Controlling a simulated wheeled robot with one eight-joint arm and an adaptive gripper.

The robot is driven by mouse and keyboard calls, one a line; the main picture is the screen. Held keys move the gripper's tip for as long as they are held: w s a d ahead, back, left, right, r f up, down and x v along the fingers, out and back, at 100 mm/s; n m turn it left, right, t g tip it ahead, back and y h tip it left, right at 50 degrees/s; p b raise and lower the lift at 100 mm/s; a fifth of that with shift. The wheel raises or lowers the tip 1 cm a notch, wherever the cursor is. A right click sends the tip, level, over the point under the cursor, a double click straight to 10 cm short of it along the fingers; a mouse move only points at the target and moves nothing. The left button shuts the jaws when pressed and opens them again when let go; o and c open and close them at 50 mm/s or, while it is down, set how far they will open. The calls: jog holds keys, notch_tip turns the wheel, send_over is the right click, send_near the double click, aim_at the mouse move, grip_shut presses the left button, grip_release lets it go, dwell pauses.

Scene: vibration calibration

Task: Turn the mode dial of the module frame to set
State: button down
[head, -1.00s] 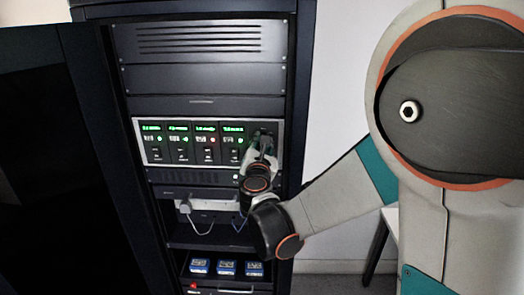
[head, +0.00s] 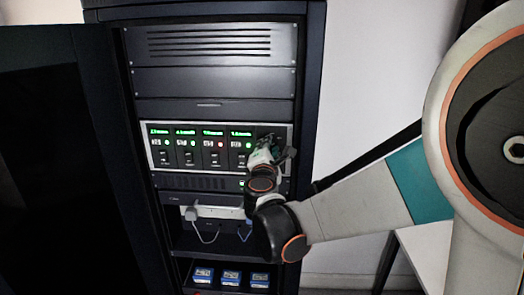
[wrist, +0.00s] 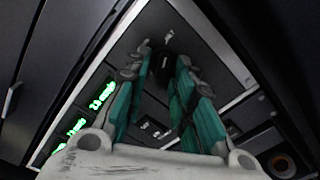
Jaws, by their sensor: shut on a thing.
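The module frame (head: 216,170) is a silver-edged unit in the rack, with a row of black modules bearing green displays. My gripper (head: 270,146) is at the right end of this frame and hides most of the panel there. In the wrist view, the teal-padded fingers of my gripper (wrist: 160,62) reach to the panel and are shut on the dark mode dial (wrist: 162,66). A small light mark shows on the panel just beyond the dial. The dial's pointer position cannot be read.
The rack's open dark door (head: 50,160) stands at the left. Below the frame are a pale power strip (head: 215,212) with plugs and cables, and several blue boxes (head: 231,278) on a low shelf. One module shows a red light (head: 221,144). A white table (head: 425,255) stands at the right.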

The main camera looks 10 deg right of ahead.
dwell(0.4)
jog(key=c, duration=1.5)
grip_release()
jog(key=shift+c, duration=0.2)
